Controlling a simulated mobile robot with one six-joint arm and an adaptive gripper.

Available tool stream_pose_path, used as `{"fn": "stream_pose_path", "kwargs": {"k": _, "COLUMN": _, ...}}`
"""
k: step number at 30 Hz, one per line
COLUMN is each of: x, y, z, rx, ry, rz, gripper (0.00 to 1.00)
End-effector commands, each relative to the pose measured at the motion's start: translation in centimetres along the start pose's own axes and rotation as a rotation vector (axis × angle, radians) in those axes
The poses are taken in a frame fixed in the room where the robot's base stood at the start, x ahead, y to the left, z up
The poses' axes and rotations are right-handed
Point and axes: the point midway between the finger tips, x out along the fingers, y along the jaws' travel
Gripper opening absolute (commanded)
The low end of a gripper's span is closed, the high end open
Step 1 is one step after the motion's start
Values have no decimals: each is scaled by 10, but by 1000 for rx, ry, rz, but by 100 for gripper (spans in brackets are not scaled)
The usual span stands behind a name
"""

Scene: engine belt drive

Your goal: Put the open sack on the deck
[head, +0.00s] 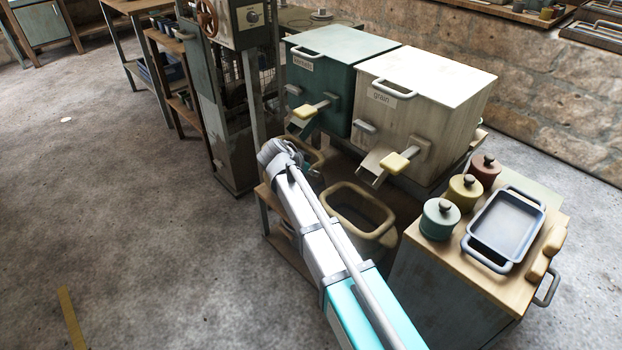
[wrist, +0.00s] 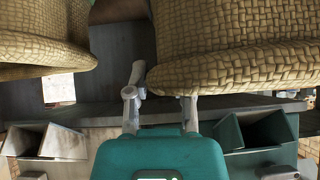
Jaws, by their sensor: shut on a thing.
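Two woven tan sacks with open, rolled rims stand below the hoppers. In the head view, the left sack (head: 308,158) is partly hidden by my arm, and the right sack (head: 345,200) shows its open mouth. My gripper (head: 277,153) is at the left sack. In the wrist view my gripper (wrist: 163,98) is shut on that sack's rim (wrist: 235,70), with one finger on each side. The other sack's rim (wrist: 45,52) is apart at upper left. I cannot tell which surface is the deck.
A teal hopper (head: 335,45) and a pale hopper (head: 425,85) overhang the sacks with chutes and yellow handles. A cabinet (head: 460,265) with a blue tray (head: 505,228) and lidded jars stands at right. Floor at left is open.

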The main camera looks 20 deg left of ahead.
Motion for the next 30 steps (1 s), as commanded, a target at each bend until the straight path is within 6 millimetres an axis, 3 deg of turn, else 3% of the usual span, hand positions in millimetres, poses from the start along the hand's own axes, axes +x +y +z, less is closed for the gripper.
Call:
{"fn": "stream_pose_path", "kwargs": {"k": 9, "x": 19, "y": 1, "z": 18, "rx": 1, "ry": 0, "rz": 0, "gripper": 0}}
{"fn": "stream_pose_path", "kwargs": {"k": 26, "x": 23, "y": 2, "z": 21, "rx": 2, "ry": 0, "rz": 1, "gripper": 0}}
{"fn": "stream_pose_path", "kwargs": {"k": 27, "x": 22, "y": 2, "z": 20, "rx": 1, "ry": 0, "rz": 1, "gripper": 38}}
{"fn": "stream_pose_path", "kwargs": {"k": 30, "x": 22, "y": 2, "z": 20, "rx": 1, "ry": 0, "rz": 1, "gripper": 56}}
